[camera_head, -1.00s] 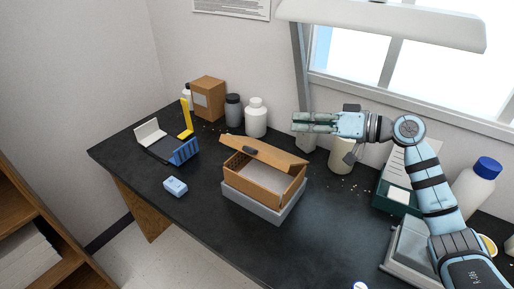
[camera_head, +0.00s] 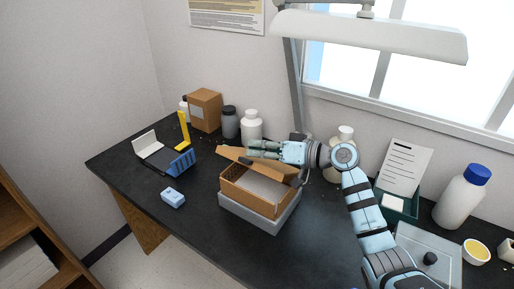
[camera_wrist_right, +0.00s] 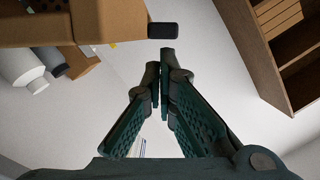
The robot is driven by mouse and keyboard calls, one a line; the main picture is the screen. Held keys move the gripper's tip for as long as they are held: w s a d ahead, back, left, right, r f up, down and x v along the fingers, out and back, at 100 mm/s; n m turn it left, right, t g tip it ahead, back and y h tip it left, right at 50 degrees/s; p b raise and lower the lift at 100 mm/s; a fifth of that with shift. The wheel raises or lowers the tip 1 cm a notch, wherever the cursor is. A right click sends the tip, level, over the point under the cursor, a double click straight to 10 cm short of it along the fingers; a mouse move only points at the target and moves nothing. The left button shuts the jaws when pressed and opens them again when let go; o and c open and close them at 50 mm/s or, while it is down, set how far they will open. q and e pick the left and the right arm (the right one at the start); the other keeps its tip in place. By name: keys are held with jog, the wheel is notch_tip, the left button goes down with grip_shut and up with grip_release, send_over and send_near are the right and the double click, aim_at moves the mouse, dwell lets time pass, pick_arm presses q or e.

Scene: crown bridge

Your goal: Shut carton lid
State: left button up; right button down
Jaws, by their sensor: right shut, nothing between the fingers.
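The brown carton (camera_head: 245,201) sits in a grey tray-like base (camera_head: 255,223) on the dark bench. Its lid (camera_head: 231,154) stands tilted up along the back side, and the pale inside shows. My right gripper (camera_head: 249,149) is shut and empty, at the back of the raised lid, hiding part of it. I cannot tell whether they touch. In the right wrist view, the shut fingertips (camera_wrist_right: 165,54) are just below a black tab (camera_wrist_right: 163,30) beside the brown lid (camera_wrist_right: 75,22). My left gripper is not in view.
Bottles (camera_head: 251,126) and a cardboard box (camera_head: 205,110) stand behind, left of the carton. A blue-sided rack (camera_head: 182,163) and a light blue block (camera_head: 172,198) lie left. A blue-capped bottle (camera_head: 460,203) and a green holder (camera_head: 399,207) stand right. The bench in front is clear.

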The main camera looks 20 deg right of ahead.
jog(key=shift+a+f, duration=0.1)
jog(key=shift+f, duration=0.05)
jog(key=shift+s+a+f+n+h+b, duration=0.15)
jog(key=shift+s+a+f+n+b, duration=0.2)
jog(key=shift+f, duration=0.15)
jog(key=shift+s+a+f+n+h+b, duration=0.2)
jog(key=shift+a+f+n+b, duration=0.1)
jog(key=shift+f, duration=0.15)
notch_tip(320, 180, down, 8)
jog(key=s+a+n+h+b, duration=0.1)
jog(key=s+a+n+b, duration=0.1)
jog(key=b, duration=0.3)
jog(key=shift+s+a+n+t, duration=0.2)
jog(key=shift+a+n+t, duration=0.25)
jog(key=shift+n, duration=0.2)
jog(key=shift+f, duration=0.1)
jog(key=s+d+r+p, duration=0.3)
jog(key=s+d+r, duration=0.3)
jog(key=s, duration=0.1)
jog(key=shift+s+d+r, duration=0.15)
jog(key=shift+s+r, duration=0.05)
jog(key=shift+s, duration=0.05)
